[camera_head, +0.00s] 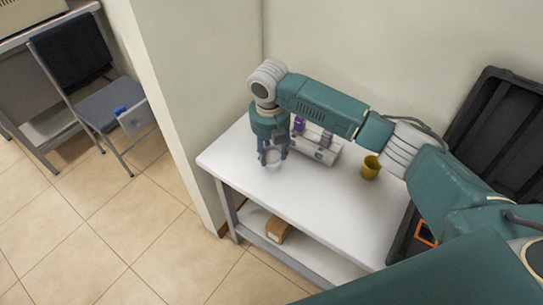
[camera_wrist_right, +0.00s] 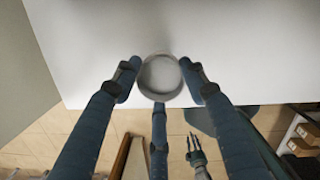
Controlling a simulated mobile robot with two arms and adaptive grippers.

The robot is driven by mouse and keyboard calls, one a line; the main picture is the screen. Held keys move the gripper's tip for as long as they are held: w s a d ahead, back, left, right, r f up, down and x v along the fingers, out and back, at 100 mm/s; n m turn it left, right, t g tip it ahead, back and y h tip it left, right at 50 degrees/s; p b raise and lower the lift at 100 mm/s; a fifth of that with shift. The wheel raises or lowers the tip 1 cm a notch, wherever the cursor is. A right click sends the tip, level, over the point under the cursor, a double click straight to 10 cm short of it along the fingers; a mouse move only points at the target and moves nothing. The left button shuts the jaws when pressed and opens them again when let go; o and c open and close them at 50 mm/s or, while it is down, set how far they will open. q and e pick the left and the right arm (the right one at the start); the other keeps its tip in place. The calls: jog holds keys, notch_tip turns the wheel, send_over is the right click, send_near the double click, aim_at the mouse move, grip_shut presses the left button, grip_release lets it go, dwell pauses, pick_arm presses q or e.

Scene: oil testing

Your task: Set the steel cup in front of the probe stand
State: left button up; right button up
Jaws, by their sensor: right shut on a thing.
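The steel cup (camera_head: 273,160) is at the left part of the white table, between the fingers of my right gripper (camera_head: 272,155). In the right wrist view the round grey cup (camera_wrist_right: 160,78) is seen from above, with the fingers of the right gripper (camera_wrist_right: 160,85) closed around its sides. I cannot tell whether its base touches the table. The probe stand (camera_head: 322,146), a grey-white device with a purple part, stands just right of the gripper, partly hidden by my right arm. What looks like my left gripper (camera_wrist_right: 195,150) shows small and low in the right wrist view.
The table's front is clear. A cardboard box (camera_head: 278,229) lies on the lower shelf. A black case (camera_head: 500,125) is at the right, a chair (camera_head: 108,104) far left.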

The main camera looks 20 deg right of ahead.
aim_at(272, 158)
jog(key=shift+f, duration=1.4)
jog(key=o, duration=1.2)
jog(key=shift+f, duration=0.1)
notch_tip(272, 158, up, 12)
jog(key=s, duration=0.1)
jog(key=shift+a+b, duration=0.3)
jog(key=shift+b, duration=0.15)
jog(key=shift+s, duration=0.1)
